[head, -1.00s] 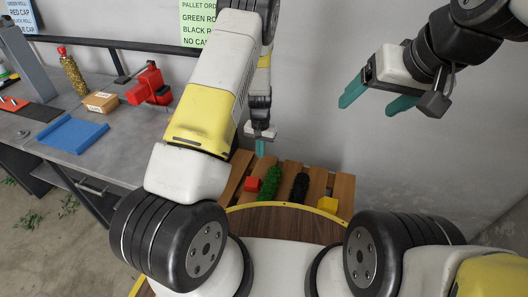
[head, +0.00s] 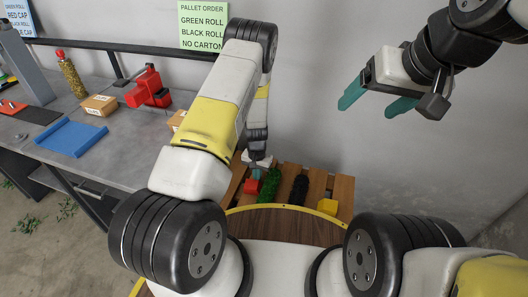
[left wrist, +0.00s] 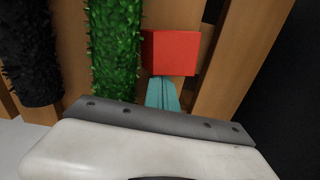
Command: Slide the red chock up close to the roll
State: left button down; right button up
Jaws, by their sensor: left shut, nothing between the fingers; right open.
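The red chock (head: 251,187) sits on the wooden pallet (head: 342,188), just left of the green roll (head: 270,184). In the left wrist view the red chock (left wrist: 170,52) lies close against the right side of the green roll (left wrist: 116,50); I cannot tell if they touch. My left gripper (head: 257,173) is shut and empty, pointing down at the red chock. In the left wrist view its teal fingertips (left wrist: 162,92) are at the chock's near edge; contact is unclear. My right gripper (head: 375,97) is open and empty, high in front of the wall.
The black roll (head: 299,188) lies right of the green roll, with a yellow chock (head: 327,206) near it. A workbench at left holds a blue tray (head: 72,137), a red vise (head: 148,88) and cartons (head: 99,105). A pallet-order sign (head: 203,25) hangs on the wall.

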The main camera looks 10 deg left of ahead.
dwell(0.3)
pick_arm(q)
jog(key=shift+s+a, duration=0.25)
jog(key=shift+s, duration=0.65)
